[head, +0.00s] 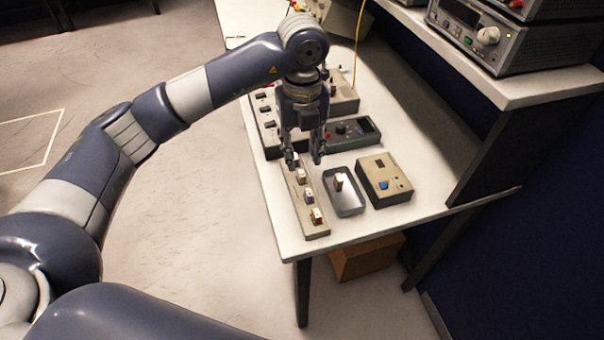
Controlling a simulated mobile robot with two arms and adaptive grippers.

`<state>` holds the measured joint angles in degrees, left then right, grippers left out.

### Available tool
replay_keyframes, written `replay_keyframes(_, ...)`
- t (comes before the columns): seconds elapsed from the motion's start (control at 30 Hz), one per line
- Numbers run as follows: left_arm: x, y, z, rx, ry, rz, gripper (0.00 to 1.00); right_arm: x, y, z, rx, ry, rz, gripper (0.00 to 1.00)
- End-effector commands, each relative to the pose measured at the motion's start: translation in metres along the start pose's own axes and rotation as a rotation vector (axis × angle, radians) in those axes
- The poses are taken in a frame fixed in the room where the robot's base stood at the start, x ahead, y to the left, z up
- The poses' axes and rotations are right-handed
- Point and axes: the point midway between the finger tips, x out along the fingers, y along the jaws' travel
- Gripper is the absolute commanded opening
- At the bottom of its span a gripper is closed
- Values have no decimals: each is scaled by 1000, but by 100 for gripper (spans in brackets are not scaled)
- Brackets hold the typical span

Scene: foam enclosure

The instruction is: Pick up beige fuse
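A narrow beige fuse strip (311,228) lies along the near part of the white table, with several small fuses standing in it. A pale beige-looking fuse (301,176) stands toward its far end; below it are a whitish fuse with a dark bluish mark (309,195) and one with red (317,215). Another small beige and brown piece (338,183) stands in a grey metal tray (349,207). At this size I cannot tell for sure which is the beige fuse. My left gripper (304,160) points down over the far end of the strip, fingers apart, with nothing visibly held. My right gripper is out of view.
A beige box with a blue switch (384,184) stands right of the tray. Dark and beige devices (352,131) stand behind the gripper. A raised shelf (520,85) with instruments runs along the right. A cardboard box (365,258) is under the table.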

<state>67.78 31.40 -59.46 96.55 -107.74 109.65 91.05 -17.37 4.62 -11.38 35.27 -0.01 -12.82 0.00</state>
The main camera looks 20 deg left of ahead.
Motion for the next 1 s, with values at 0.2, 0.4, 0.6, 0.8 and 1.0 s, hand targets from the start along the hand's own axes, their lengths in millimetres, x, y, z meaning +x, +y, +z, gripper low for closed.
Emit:
replay_keyframes(0.2,16,1,0,-1,2,2,35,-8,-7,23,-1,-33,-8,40)
replay_keyframes(0.4,45,3,1,-1,3,3,35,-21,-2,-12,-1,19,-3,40)
replay_keyframes(0.6,61,2,2,1,0,0,35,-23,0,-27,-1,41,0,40)
replay_keyframes(0.8,61,2,2,1,0,-1,33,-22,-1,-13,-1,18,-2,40)
replay_keyframes(1.0,61,2,1,1,0,-1,0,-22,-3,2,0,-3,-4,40)
